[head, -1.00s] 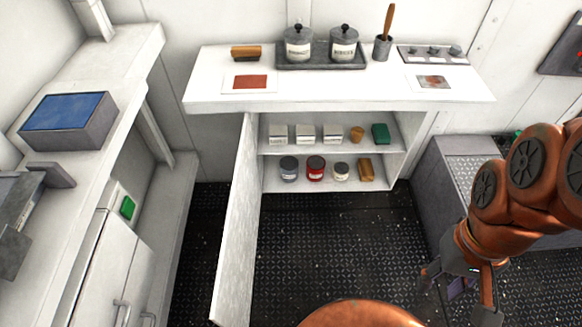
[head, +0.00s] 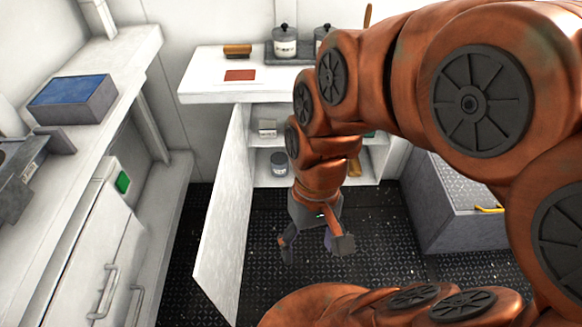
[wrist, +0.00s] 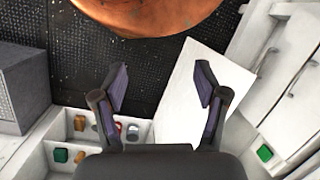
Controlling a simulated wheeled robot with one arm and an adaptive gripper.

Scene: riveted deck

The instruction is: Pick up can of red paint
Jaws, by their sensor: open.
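The red paint can (wrist: 118,127) shows in the wrist view as a small red patch on the cabinet's lower shelf, partly covered by a finger of my gripper. In the head view my arm hides it. A grey-blue can (head: 279,163) stands beside its place on the lower shelf and also shows in the wrist view (wrist: 132,133). My gripper (head: 315,246) is open and empty, pointing down over the deck in front of the cabinet. Its spread fingers also show in the wrist view (wrist: 162,70), apart from the cans.
The open cabinet door (head: 228,215) stands left of my gripper. A grey chest (head: 450,205) stands to the right. A white counter (head: 205,85) overhangs the shelves. A white box (head: 267,128) is on the upper shelf. The dark deck below my gripper is clear.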

